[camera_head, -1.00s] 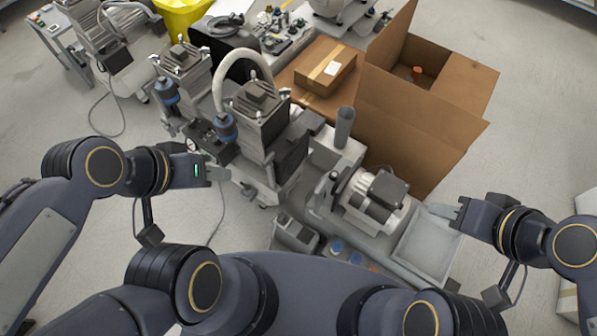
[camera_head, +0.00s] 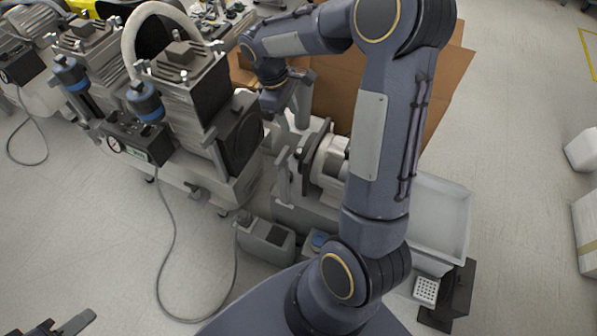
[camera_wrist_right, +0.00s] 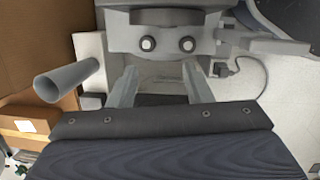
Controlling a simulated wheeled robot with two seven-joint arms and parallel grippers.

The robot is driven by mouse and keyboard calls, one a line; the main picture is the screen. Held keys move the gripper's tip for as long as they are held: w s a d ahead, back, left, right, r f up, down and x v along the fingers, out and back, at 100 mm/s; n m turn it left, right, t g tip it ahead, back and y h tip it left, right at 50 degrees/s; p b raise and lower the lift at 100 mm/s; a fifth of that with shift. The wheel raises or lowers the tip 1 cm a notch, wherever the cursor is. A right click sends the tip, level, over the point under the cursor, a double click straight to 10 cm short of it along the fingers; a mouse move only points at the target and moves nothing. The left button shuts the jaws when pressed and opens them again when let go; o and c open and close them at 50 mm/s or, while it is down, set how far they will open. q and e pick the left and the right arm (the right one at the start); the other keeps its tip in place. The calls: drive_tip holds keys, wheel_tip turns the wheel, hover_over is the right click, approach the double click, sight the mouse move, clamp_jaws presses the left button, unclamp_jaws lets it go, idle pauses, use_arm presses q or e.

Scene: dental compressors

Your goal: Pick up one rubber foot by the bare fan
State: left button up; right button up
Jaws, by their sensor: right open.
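My right arm reaches across the head view, and its gripper (camera_head: 292,118) points down over the bench beside the pale motor unit (camera_head: 327,165). In the right wrist view the two fingers stand apart with nothing held between them (camera_wrist_right: 160,72). Beyond them is a grey machine part (camera_wrist_right: 165,18) with two round dark ends with pale centres (camera_wrist_right: 148,44). I cannot tell whether these are rubber feet, and no loose foot is clearly visible. The motor unit is partly hidden by my forearm; I cannot make out the bare fan. My left gripper (camera_head: 72,322) is at the bottom left edge, partly cut off.
Compressors with blue filters (camera_head: 145,100) stand to the left, with a cable on the floor. A pale tray (camera_head: 455,215) is on the right, partly behind my arm. A cardboard box (camera_head: 445,90) is behind my arm. A grey tube (camera_wrist_right: 65,82) sticks up at left in the wrist view.

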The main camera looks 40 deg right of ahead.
drive_tip(key=n+g+h+b, duration=0.1)
drive_tip(key=n+h+b, duration=0.1)
drive_tip(key=b, duration=0.3)
hover_over(298, 151)
drive_tip(key=w+a, duration=0.2)
wheel_tip(298, 151, down, 15)
drive_tip(key=b+x, duration=0.3)
drive_tip(key=x, duration=0.2)
drive_tip(key=shift+s+f, duration=0.25)
use_arm(q)
wheel_tip(298, 151, down, 11)
drive_tip(key=shift+r, duration=0.2)
use_arm(e)
drive_tip(key=shift+r, duration=0.1)
drive_tip(key=shift+c, duration=0.5)
drive_tip(key=c, duration=0.6)
